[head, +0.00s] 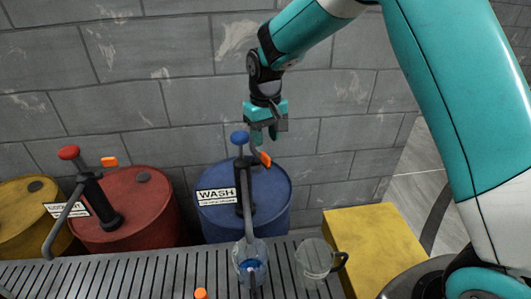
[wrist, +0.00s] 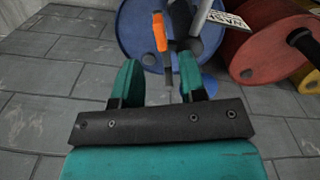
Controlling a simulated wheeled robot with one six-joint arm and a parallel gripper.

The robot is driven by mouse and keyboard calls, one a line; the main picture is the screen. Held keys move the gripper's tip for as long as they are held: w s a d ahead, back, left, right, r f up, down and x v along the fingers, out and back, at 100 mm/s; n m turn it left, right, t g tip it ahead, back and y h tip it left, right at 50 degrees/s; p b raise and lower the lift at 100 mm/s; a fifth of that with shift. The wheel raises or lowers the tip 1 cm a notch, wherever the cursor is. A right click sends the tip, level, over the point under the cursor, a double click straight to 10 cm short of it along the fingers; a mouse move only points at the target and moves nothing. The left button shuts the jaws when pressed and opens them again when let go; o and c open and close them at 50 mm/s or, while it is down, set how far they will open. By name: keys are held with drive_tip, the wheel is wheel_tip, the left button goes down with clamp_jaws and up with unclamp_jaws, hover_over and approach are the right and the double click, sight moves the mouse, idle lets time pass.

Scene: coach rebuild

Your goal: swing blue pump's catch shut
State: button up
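The blue pump stands on the blue drum (head: 275,190) with a black body (head: 243,190), a blue knob (head: 239,137) and a grey spout. Its orange catch (head: 265,158) sticks out tilted at the upper right of the pump. My gripper (head: 265,136) points down just above the catch, right of the knob. In the wrist view the two teal fingers (wrist: 160,76) are apart with nothing between them. The orange catch (wrist: 160,32) shows beyond the fingertips, roughly in line with the gap. I cannot see any contact between fingers and catch.
A clear jug (head: 241,256) with blue liquid stands under the spout on the slatted bench (head: 120,275). A dark-handled clear jug (head: 313,258) stands right of it, near a yellow block (head: 375,240). A red drum (head: 150,205) with its own pump and a yellow drum (head: 20,225) stand left.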

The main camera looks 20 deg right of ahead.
sight(265, 155)
wheel_tip(265, 155, down, 7)
drive_tip(key=shift+r+p, duration=0.2)
drive_tip(key=shift+p, duration=0.2)
drive_tip(key=shift+c, duration=0.2)
clamp_jaws()
